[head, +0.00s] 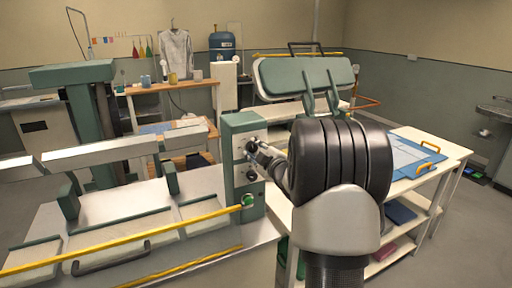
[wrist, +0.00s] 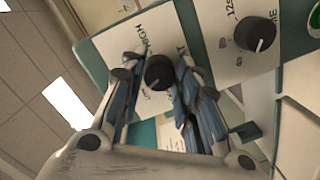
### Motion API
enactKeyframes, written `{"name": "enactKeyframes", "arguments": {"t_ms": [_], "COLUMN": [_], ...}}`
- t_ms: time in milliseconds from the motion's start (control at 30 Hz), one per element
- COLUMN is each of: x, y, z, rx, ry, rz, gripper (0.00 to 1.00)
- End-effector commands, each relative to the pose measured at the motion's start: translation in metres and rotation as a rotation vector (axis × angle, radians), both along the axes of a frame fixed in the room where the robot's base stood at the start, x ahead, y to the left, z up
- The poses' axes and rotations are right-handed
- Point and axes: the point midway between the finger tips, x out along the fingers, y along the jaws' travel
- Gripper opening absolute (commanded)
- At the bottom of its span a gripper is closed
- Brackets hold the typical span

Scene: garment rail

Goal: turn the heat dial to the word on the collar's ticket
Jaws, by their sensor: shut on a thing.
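The black dial (wrist: 158,72) on a white plate sits between the fingertips of my gripper (wrist: 157,68) in the wrist view. My gripper is shut on this dial. The word HIGH is printed beside it; other lettering there is partly hidden by a finger. A pale mark shows near the dial's lower edge. In the head view, my gripper (head: 257,152) meets the upper dial on the green control post (head: 231,150). I cannot make out a collar or a readable ticket in either view.
A second black dial (wrist: 256,34) has lettering including 125 beside it; it is the lower dial (head: 250,175) in the head view. A green button (head: 247,200) sits below. Press beds with a yellow rail (head: 150,233) lie left; a white table (head: 438,151) stands right.

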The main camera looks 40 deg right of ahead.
Motion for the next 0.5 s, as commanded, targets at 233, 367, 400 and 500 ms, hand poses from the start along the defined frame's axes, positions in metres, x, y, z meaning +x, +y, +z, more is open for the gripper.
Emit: {"name": "enactKeyframes", "arguments": {"t_ms": [233,367,400,500], "x": [-0.0003,-0.0004,-0.0004,-0.0002], "y": [-0.0009,-0.0009,-0.0009,-0.0006], "z": [0.0023,0.0018,0.0018,0.0017], "rx": [0.228,0.348,0.385,0.474], "ry": [-0.054,-0.083,-0.092,-0.113], "rz": [-0.001,-0.001,-0.001,0.0], "gripper": [0.06,0.06,0.06,0.06]}}
